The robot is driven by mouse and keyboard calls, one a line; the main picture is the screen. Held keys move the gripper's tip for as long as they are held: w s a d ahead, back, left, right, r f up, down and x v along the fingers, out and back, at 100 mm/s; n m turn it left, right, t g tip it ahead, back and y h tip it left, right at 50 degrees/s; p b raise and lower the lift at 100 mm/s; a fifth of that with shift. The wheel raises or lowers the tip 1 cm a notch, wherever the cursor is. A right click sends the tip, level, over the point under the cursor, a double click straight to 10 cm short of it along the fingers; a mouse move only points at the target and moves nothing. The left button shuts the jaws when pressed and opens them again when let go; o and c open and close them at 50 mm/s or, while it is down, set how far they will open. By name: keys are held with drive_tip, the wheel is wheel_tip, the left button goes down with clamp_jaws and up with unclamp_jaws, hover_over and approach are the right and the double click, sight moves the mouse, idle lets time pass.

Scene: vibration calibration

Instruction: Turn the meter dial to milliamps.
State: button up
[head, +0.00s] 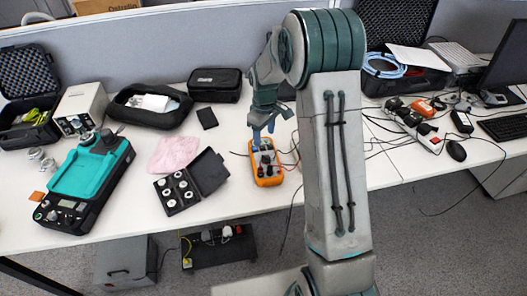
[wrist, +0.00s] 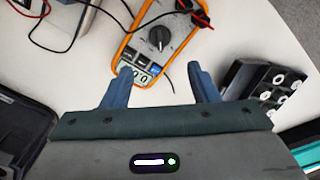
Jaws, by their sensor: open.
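The orange-edged meter (head: 267,177) lies face up on the white table, below my gripper (head: 263,128) in the head view. In the wrist view the meter (wrist: 126,40) shows its dark round dial (wrist: 159,38) and its display (wrist: 142,73). My gripper (wrist: 160,74) is open and empty, its blue fingers spread wide. The dial appears beyond the fingertips, between their lines and apart from both. The display lies near the left fingertip. The dial's markings are too small to read.
Red and black leads (wrist: 200,14) run from the meter. A black case with round weights (head: 177,190) and a pink cloth (head: 173,154) lie left of the meter. A teal-topped device (head: 88,172) stands farther left. The table in front of the meter is narrow.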

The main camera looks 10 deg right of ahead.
sight(264, 155)
wheel_tip(264, 155, down, 10)
drive_tip(key=shift+r+p, duration=0.1)
drive_tip(key=shift+p, duration=0.4)
drive_tip(key=c, duration=1)
